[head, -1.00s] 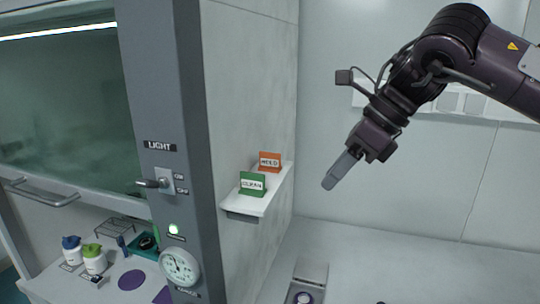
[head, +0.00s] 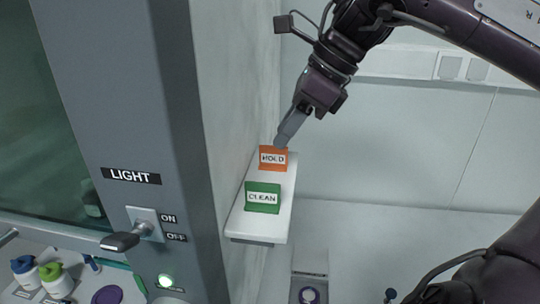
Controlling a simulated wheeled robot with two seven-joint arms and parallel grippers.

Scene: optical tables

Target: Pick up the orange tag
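The orange tag (head: 273,164), labelled HOLD, stands upright at the back of a small white shelf (head: 264,224) on the side of the cabinet. A green tag (head: 262,205), labelled CLEAN, stands in front of it on the same shelf. My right gripper (head: 281,140) is just above and behind the orange tag's top edge. Its fingers line up in this view, so I cannot tell whether they are apart or whether they touch the tag. My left gripper is not in view.
The grey cabinet post (head: 125,90) with a LIGHT switch (head: 143,228) stands left of the shelf. White bottles with blue and green caps (head: 52,277) sit inside at lower left. A small device (head: 309,290) is below the shelf. Open space lies right of the shelf.

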